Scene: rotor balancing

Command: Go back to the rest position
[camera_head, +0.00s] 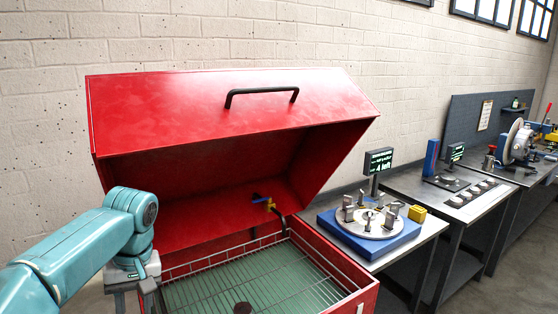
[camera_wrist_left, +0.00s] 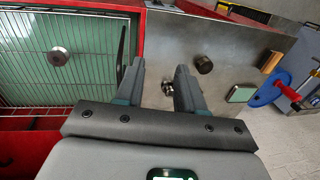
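My left arm comes in from the left in the head view, and my left gripper (camera_head: 135,285) points down at the left side of the red washer cabinet (camera_head: 230,105). Its fingertips are cut off by the bottom edge there. In the left wrist view my left gripper (camera_wrist_left: 160,72) has its fingers apart with a clear gap. A small shiny metal part (camera_wrist_left: 168,88) shows between the fingers and seems to lie on the steel tabletop (camera_wrist_left: 225,55) beyond, not gripped. My right gripper is in neither view.
The washer lid stands open over a wire rack (camera_head: 200,285) with a dark round part (camera_head: 243,308) on it. A blue balancing stand (camera_head: 370,240), yellow block (camera_head: 417,213) and further benches stand right.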

